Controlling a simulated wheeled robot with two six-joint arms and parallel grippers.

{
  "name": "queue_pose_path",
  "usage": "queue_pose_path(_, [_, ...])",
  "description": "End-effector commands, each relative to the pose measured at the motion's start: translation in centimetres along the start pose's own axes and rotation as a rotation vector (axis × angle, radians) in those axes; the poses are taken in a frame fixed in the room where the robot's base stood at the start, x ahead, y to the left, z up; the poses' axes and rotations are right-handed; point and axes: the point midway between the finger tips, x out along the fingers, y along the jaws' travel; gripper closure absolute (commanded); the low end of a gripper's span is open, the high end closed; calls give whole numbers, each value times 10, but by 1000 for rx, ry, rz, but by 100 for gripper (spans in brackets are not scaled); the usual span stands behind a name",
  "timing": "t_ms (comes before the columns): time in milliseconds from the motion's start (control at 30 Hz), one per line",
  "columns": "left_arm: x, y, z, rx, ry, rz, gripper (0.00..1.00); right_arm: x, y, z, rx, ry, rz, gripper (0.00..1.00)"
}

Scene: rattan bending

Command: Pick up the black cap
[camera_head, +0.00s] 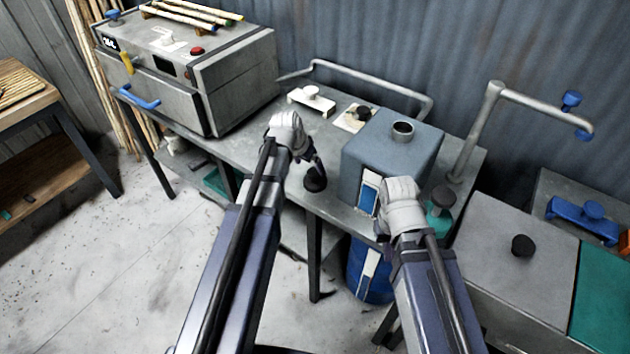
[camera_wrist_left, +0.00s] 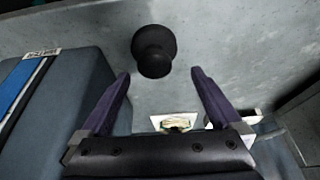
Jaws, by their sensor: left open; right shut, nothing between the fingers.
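The black cap (camera_head: 315,182) stands upright on the grey bench (camera_head: 335,196) near its front edge, left of the blue-grey tank (camera_head: 392,152). In the left wrist view the cap (camera_wrist_left: 153,52) shows as a round dark knob just beyond my left fingertips, roughly centred between them. My left gripper (camera_head: 312,160) is open and empty, above and beside the cap; its fingers (camera_wrist_left: 160,74) do not touch it. My right gripper (camera_head: 388,232) is shut and empty in front of the tank; its wrist hides most of its fingers.
The tank (camera_wrist_left: 55,110) stands close on the left in the left wrist view. A bent pipe (camera_head: 490,110) rises at the right. A large grey steamer box (camera_head: 190,65) fills the bench's left end.

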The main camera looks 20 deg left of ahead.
Motion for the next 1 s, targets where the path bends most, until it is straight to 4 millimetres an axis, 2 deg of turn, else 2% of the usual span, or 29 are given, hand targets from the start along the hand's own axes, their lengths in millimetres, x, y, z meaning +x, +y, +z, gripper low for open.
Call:
queue_pose_path(33, [9,0,1,0,0,0,2,9,-1,-1,0,0,0,100])
queue_pose_path(233, [10,1,0,0,0,0,2,9,-1,-1,0,0,0,100])
queue_pose_path(367, [18,2,1,0,0,0,2,17,-2,-1,0,0,0,100])
queue_pose_path(700, [59,8,1,0,0,0,2,55,-5,-3,0,0,0,100])
queue_pose_path(1000, [60,8,0,0,0,0,2,55,-5,-3,0,0,0,100])
